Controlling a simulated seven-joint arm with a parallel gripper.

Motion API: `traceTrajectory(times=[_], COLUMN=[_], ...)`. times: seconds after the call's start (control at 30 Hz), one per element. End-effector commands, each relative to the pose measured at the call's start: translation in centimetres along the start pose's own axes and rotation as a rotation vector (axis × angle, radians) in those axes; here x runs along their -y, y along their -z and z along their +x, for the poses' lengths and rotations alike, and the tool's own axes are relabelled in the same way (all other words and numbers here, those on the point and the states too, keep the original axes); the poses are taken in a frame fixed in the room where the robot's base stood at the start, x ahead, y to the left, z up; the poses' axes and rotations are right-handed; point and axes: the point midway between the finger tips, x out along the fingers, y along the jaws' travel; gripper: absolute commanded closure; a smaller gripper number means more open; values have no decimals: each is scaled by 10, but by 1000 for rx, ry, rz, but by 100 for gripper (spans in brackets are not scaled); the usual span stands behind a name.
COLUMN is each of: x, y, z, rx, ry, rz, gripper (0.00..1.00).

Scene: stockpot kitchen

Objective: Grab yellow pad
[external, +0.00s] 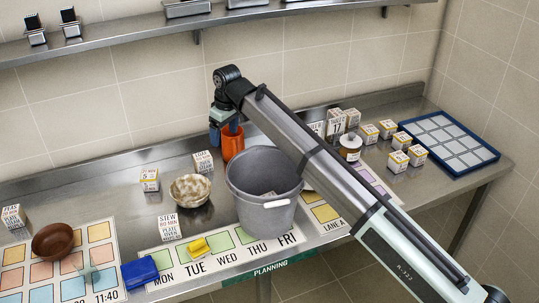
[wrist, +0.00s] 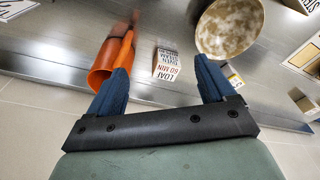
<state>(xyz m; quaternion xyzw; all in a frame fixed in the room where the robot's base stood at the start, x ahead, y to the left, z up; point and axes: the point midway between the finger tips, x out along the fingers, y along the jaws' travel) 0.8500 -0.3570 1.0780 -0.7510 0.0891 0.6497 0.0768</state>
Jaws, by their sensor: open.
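The yellow pad (external: 200,246) lies on the planning mat (external: 163,284) near the counter's front edge, around the "TUE" column. It does not show in the wrist view. My gripper (external: 225,130) is at the back of the counter, by the orange container (external: 232,148), well behind the yellow pad. In the wrist view my gripper (wrist: 162,67) has its blue fingers wide apart with nothing held. A white "LOAF" box (wrist: 167,65) shows beyond the gap between the fingers.
A large grey pot (external: 262,190) stands right of the yellow pad. A blue pad (external: 139,272) lies to its left, and a "STEW" box (external: 169,227) and mottled bowl (external: 189,190) stand behind it. A brown bowl (external: 52,241) is far left. A shelf (external: 130,38) runs above.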

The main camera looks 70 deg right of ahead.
Motion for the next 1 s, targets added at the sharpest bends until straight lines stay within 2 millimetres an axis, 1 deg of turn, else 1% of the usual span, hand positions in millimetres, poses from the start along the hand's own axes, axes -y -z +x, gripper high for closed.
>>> traceTrajectory(times=[0.03, 0.07, 0.1, 0.17, 0.2, 0.3, 0.37, 0.4, 0.47, 0.6, 0.7, 0.73, 0.83, 1.0], x=[32, 48, 69, 100, 120, 164, 188, 203, 224, 268, 290, 294, 297, 293], y=[-1, -1, -2, -5, -8, -16, -22, -27, -34, -56, -73, -77, -88, -103], z=[2, 3, 4, 6, 7, 9, 11, 11, 12, 15, 17, 17, 19, 21], rx=[1, 1, 2, 4, 5, 9, 13, 16, 20, 34, 47, 50, 62, 80], ry=[5, 7, 11, 15, 18, 25, 28, 30, 32, 36, 33, 32, 25, 8], rz=[-35, -53, -78, -113, -136, -185, -203, -211, -210, -162, -67, -34, 89, 343], gripper=[17, 17, 17, 17, 17, 17, 17, 17, 17, 17, 17, 17, 17, 17])
